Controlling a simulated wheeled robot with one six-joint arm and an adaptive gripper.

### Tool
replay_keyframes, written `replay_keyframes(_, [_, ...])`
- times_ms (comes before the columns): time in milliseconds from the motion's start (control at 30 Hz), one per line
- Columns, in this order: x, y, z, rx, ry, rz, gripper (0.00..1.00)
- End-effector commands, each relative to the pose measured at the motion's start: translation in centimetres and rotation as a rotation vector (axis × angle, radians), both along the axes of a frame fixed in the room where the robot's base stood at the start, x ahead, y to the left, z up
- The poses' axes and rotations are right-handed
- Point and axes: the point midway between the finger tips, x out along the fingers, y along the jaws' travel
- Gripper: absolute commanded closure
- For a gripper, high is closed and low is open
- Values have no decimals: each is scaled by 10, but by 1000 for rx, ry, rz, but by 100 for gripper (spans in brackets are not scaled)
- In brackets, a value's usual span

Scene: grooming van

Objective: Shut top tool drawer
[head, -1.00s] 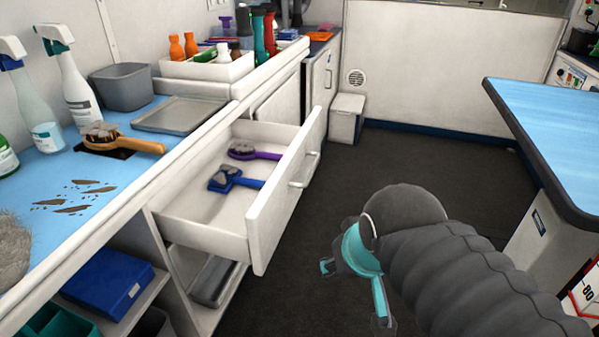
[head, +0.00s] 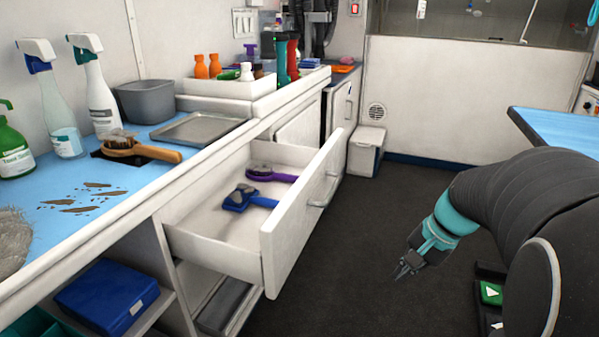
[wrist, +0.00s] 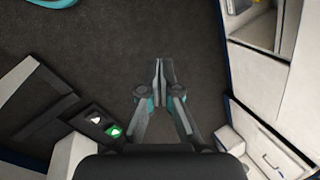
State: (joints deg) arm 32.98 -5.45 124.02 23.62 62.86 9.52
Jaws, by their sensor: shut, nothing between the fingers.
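The top tool drawer (head: 291,229) is pulled out from under the blue counter in the head view. Its white front with a bar handle (head: 325,188) faces right. A purple-handled brush (head: 270,174) and a blue-handled brush (head: 246,199) lie inside it. My gripper (head: 401,271) is shut and empty, pointing down over the dark floor to the right of the drawer, clear of its front. The wrist view shows the closed fingers (wrist: 159,72) above the floor. A white drawer-like front with a handle shows at its lower right, but I cannot tell which one it is.
The blue counter (head: 40,208) holds spray bottles, a wooden-handled brush (head: 135,150) and a grey tray (head: 198,127). A white bin (head: 364,153) stands at the back. A blue-topped table (head: 556,127) is at the right. The floor (head: 365,240) between is clear.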

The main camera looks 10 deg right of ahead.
Motion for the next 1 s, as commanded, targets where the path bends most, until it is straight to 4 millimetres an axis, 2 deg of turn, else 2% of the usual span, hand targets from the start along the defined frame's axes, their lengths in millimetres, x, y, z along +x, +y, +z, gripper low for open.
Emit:
replay_keyframes(33, [12,-12,-10,78,19,-86,100])
replay_keyframes(100, [28,-24,-13,193,39,-204,100])
replay_keyframes(267, [66,-52,-7,475,79,-448,100])
replay_keyframes(367, [90,-67,7,661,103,-572,100])
replay_keyframes(467, [113,-76,33,847,133,-656,100])
replay_keyframes(533, [126,-74,59,965,159,-683,100])
replay_keyframes(600, [133,-71,89,1067,184,-695,100])
replay_keyframes(700, [134,-65,117,1178,245,-709,100])
replay_keyframes(800, [130,-61,126,1235,320,-728,100])
replay_keyframes(1000, [131,-53,125,1248,371,-757,100])
